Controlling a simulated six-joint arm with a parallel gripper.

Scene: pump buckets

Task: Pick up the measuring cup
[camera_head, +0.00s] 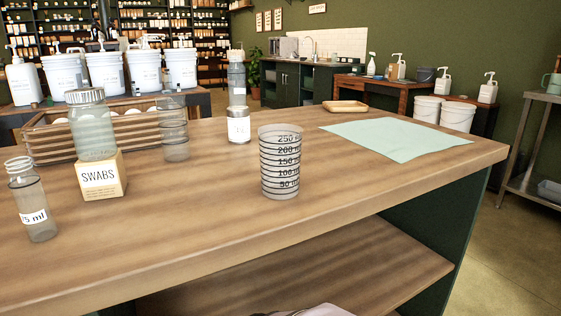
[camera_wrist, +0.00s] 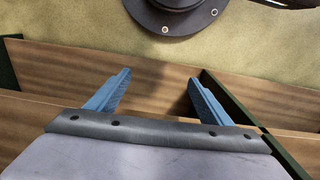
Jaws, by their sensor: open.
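The measuring cup (camera_head: 281,163) is clear with black graduation lines and numbers up to 250. It stands upright on the wooden table (camera_head: 340,205), near its front edge in the head view. My gripper (camera_wrist: 160,83) shows in the wrist view with its two blue fingers spread apart and nothing between them. Wooden boards and the floor lie beyond the fingers. The cup does not show in the wrist view. In the head view my gripper is not recognisable; only a pale piece shows at the bottom edge.
Left of the cup stand a clear beaker (camera_head: 174,130), a jar (camera_head: 91,125) on a swabs box (camera_head: 101,176), and a small bottle (camera_head: 32,200). Behind are a white-labelled container (camera_head: 238,125) and a wooden crate (camera_head: 45,140). A green cloth (camera_head: 395,138) lies right. Bare tabletop surrounds the cup.

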